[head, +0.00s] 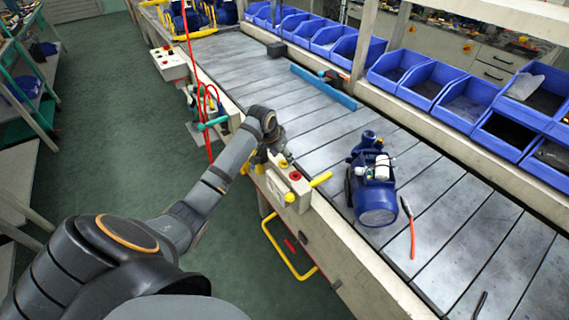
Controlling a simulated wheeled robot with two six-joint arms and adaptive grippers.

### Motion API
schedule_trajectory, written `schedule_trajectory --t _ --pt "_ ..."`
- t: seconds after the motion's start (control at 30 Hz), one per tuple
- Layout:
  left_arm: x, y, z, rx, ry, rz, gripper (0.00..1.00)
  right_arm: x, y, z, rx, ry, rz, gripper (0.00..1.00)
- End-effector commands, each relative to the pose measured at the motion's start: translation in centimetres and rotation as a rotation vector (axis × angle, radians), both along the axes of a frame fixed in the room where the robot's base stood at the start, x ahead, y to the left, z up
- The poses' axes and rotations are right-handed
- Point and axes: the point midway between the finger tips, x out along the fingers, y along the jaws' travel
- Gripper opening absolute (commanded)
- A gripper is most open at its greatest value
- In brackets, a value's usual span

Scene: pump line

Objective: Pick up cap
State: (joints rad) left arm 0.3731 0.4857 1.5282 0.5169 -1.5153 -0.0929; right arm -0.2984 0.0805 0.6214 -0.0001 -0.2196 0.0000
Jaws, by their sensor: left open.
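My left gripper (264,158) is at the near edge of the conveyor, just behind a control box. It is open, and its fingers are small and partly hidden by the arm's wrist. I cannot make out a separate loose cap. A blue pump (376,200) stands on the conveyor to the right, apart from the gripper. A white cylindrical part (382,166) is on the pump; I cannot tell whether it is a cap. My right gripper is not in view.
The control box (288,188) with red and yellow buttons is beside the gripper. An orange-handled tool (411,232) lies right of the pump. Blue bins (428,80) line the far side. A blue bar (324,86) lies farther up the conveyor (300,125), with clear slats between.

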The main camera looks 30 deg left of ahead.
Motion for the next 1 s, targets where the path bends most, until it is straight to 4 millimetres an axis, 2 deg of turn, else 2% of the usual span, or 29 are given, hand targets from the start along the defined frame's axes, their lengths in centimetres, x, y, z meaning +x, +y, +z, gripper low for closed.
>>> schedule_trajectory --t 0.1,0.23,0.43,0.6,1.0 --pt "0.6 -0.1 -1.9 -0.002 0.002 0.001 0.53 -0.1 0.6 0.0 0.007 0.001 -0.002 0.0" --pt "1.0 -0.1 -2.8 0.001 0.0 -0.001 0.53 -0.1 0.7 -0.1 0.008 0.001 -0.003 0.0" --pt "1.0 -0.1 -2.8 0.002 0.0 0.0 0.53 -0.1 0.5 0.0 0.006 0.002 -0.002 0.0" --pt "1.0 -0.1 -2.8 0.001 0.0 -0.001 0.3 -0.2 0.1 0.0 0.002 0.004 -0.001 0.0" --pt "1.0 0.0 -2.6 0.001 0.0 -0.001 0.29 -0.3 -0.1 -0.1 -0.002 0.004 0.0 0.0"
